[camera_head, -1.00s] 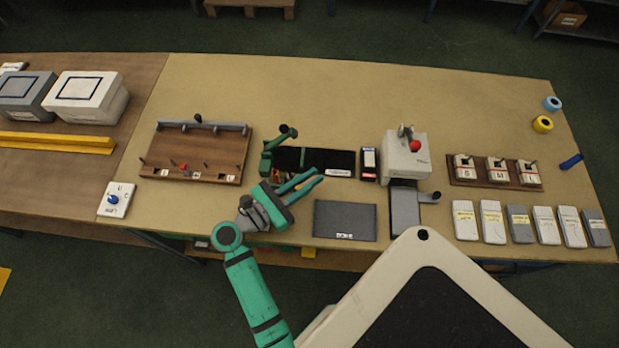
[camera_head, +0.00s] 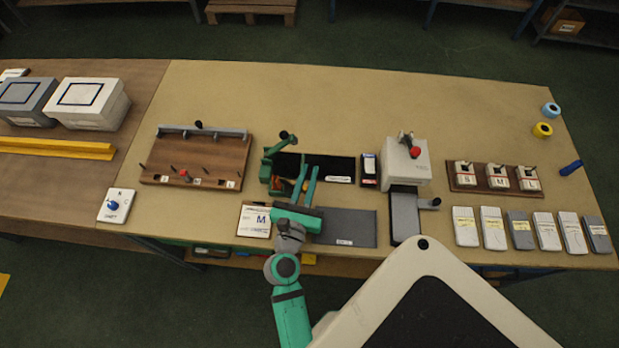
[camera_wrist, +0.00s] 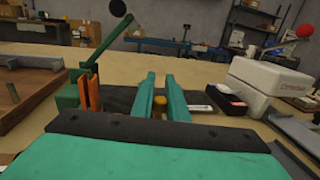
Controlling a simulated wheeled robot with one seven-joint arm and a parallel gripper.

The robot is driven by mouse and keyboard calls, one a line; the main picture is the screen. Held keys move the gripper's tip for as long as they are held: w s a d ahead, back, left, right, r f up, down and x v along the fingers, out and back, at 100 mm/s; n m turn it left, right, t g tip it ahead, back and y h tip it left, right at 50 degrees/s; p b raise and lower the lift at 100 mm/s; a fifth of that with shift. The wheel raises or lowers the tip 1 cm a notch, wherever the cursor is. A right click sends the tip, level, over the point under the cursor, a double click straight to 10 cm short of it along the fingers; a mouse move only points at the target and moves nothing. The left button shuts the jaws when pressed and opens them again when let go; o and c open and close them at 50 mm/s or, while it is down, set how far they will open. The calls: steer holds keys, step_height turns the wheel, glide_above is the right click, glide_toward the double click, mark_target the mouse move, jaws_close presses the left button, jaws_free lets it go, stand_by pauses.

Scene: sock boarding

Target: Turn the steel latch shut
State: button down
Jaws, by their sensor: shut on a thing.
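My gripper (camera_head: 309,178) reaches over the black strip beside the green lever fixture (camera_head: 268,165). In the wrist view its two green fingers (camera_wrist: 157,85) are close together around a small yellow-brown piece (camera_wrist: 158,103). The piece's full shape is hidden by the fingers. The green fixture (camera_wrist: 75,85) stands left of the fingers, its lever raised, with an orange part (camera_wrist: 90,96) at its side. I cannot tell for sure which part is the steel latch. A grey metal bar with a black knob (camera_head: 199,125) lies along the back of the wooden board (camera_head: 215,160).
A white machine with a red knob (camera_head: 405,160) stands right of the black strip. A dark grey plate (camera_head: 350,228) and an M card (camera_head: 254,221) lie in front. Labelled blocks (camera_head: 497,178) and several flat pieces are at right. The table's back is clear.

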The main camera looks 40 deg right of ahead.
steer(key=shift+w+d+n+t+y, duration=0.1)
steer(key=shift+w+n+t+y, duration=0.2)
steer(key=shift+n+t+y, duration=0.45)
steer(key=shift+w+n+t+y, duration=0.25)
steer(key=shift+n+t+y, duration=0.35)
steer(key=shift+t, duration=0.25)
steer(key=shift+w+d+n+t+y, duration=0.1)
steer(key=shift+w+n+t+y, duration=0.2)
steer(key=shift+n+t+y, duration=0.45)
steer(key=shift+f+t+y, duration=0.1)
steer(key=shift+t+y, duration=0.2)
steer(key=shift+t, duration=0.05)
steer(key=c, duration=1.7)
jaws_free()
steer(key=shift+w, duration=0.1)
steer(key=shift+c, duration=0.2)
steer(key=v, duration=1)
steer(key=shift+s+a, duration=0.25)
steer(key=shift+s, duration=0.1)
